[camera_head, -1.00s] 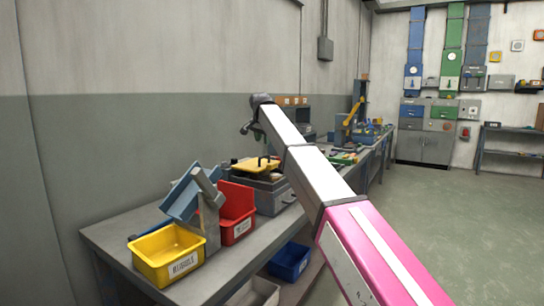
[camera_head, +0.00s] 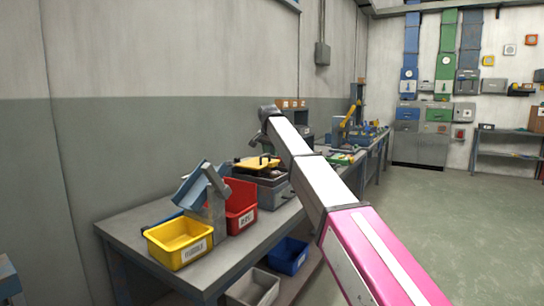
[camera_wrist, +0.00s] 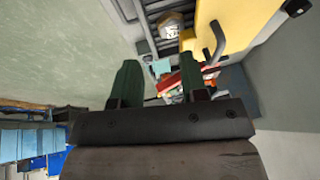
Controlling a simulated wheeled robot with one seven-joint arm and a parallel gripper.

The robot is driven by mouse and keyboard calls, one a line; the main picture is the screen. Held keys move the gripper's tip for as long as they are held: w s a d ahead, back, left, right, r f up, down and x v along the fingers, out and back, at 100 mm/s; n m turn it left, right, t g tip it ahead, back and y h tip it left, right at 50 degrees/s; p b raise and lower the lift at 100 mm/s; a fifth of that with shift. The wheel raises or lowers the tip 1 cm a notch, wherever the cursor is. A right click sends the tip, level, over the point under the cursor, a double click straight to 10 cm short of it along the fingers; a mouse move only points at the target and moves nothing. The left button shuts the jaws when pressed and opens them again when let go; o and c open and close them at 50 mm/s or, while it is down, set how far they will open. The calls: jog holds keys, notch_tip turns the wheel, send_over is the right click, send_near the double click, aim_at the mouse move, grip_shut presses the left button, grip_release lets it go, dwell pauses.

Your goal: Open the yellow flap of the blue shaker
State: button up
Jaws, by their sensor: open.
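The yellow flap (camera_head: 257,163) lies nearly flat on top of a grey-blue boxy machine (camera_head: 266,192) on the bench; this looks like the shaker, though little blue shows. A dark handle stands up from the flap. In the wrist view a yellow panel (camera_wrist: 240,22) with a grey bar handle fills the top right and seems to be the same flap. My gripper (camera_wrist: 158,75) is open, with two dark green fingers apart and nothing between them. The handle is beyond the right finger, apart from it. In the head view my fingers are not clearly visible.
A yellow bin (camera_head: 180,247), a red bin (camera_head: 241,208) and a tilted blue panel on a grey stand (camera_head: 212,200) occupy the bench's near end. A blue bin (camera_head: 289,256) is below. The wall is behind the bench. The floor at right is clear.

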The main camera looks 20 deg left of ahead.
jog(key=shift+s+d+f, duration=0.5)
jog(key=shift+f, duration=0.15)
